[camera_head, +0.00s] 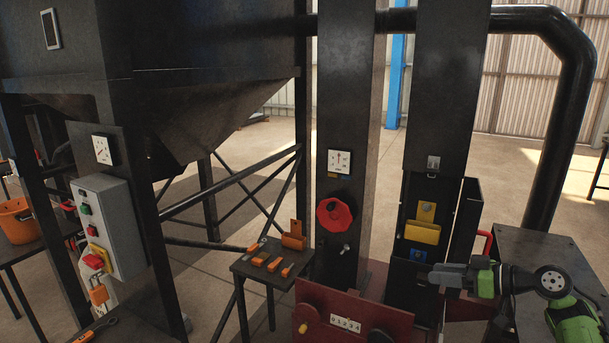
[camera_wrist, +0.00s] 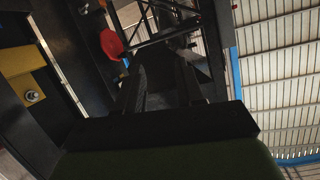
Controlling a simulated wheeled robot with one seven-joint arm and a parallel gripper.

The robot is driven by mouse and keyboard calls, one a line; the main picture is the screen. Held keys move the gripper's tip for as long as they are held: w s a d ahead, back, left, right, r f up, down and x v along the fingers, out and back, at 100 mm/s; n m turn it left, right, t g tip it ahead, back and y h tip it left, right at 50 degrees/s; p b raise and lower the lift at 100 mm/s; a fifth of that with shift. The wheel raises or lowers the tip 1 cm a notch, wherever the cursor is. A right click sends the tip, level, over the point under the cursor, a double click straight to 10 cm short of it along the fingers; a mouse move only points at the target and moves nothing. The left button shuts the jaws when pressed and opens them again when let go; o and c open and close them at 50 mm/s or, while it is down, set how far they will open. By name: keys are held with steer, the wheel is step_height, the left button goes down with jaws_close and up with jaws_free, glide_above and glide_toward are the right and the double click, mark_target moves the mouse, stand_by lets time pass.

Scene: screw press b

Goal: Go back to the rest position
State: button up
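My gripper (camera_head: 440,275) is at the lower right in the head view, pointing left in front of the dark press column with the yellow and blue parts. My green and black arm reaches in from the right edge. In the wrist view the two dark fingers of my gripper (camera_wrist: 160,70) stand apart with nothing seen held between them. Whether the gripper touches the column cannot be told from the head view.
A red handwheel (camera_head: 335,213) sits on the middle column; it also shows in the wrist view (camera_wrist: 112,44). A yellow block (camera_head: 423,233) is just above my gripper. A dark table (camera_head: 543,250) stands at right. A small table (camera_head: 249,268) holds orange-handled tools.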

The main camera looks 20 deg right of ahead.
steer(key=w+a+r+n+g, duration=0.1)
steer(key=w+a+g, duration=0.15)
steer(key=a, duration=0.35)
steer(key=w+a+r+g, duration=0.1)
steer(key=w+a+g, duration=0.1)
steer(key=w+a, duration=0.3)
steer(key=s+a+g+h+p, duration=0.1)
steer(key=a+g+h, duration=0.3)
steer(key=a, duration=1.6)
steer(key=s+a+r+m+g+h+p, duration=0.1)
steer(key=s+a+r+m+h, duration=0.15)
steer(key=s+a, duration=0.65)
steer(key=s+d+m+t+h+p, duration=0.1)
steer(key=s+m+t, duration=0.1)
steer(key=s, duration=1.4)
steer(key=shift+s+d+f+m, duration=0.15)
steer(key=shift+s+d+m, duration=0.05)
steer(key=shift+d+m, duration=0.25)
steer(key=shift+t, duration=0.25)
